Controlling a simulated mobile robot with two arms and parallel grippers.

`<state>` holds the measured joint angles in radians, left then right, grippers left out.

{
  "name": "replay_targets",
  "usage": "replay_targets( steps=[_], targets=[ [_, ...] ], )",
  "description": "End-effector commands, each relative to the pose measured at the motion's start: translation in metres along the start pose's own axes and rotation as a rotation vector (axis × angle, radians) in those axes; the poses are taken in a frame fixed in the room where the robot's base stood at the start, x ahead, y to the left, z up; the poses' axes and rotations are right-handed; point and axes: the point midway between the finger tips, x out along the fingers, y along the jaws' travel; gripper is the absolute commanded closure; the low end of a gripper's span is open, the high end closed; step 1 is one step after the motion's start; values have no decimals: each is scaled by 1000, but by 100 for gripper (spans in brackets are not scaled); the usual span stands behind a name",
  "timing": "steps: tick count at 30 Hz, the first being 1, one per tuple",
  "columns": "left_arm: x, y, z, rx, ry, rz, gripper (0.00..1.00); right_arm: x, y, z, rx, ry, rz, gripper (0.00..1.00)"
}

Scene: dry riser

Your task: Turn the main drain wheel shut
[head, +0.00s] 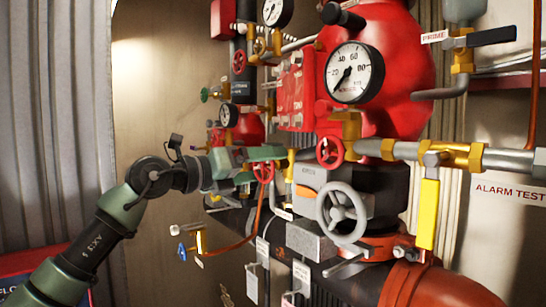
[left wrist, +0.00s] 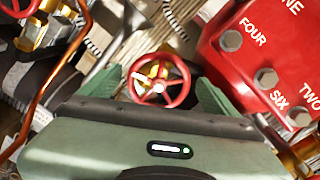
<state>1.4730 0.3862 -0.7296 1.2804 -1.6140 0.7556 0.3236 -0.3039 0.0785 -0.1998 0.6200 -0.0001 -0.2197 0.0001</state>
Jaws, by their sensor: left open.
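A small red handwheel (head: 264,168) on a brass valve stands in front of my left gripper (head: 270,165). In the left wrist view the red wheel (left wrist: 160,82) shows whole, between the two green fingertips of my left gripper (left wrist: 158,92). The jaws are open, one finger on each side of the wheel, and not closed on it. I cannot tell whether a finger touches the rim. No readable label shows which wheel is the main drain. My right gripper is in neither view.
Close by are another red wheel (head: 330,151), a large grey wheel (head: 342,213) and a blue wheel (head: 182,252). A copper tube (head: 247,238) runs below the gripper. A red numbered cover (left wrist: 265,55) stands close to the right finger in the wrist view.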

Motion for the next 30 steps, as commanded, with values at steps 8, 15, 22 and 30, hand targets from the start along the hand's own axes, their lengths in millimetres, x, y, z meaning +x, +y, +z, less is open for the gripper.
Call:
replay_targets(
  steps=[8, 15, 22, 30],
  targets=[
    [31, 0, 1, -1, 0, 1, 9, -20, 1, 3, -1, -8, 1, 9],
    [34, 1, -1, 0, 0, 0, 9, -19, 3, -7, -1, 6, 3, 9],
    [34, 1, -1, 0, 0, 0, 56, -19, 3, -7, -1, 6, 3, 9],
    [34, 1, -1, 13, 0, 1, 71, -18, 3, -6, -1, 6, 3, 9]
  ],
)
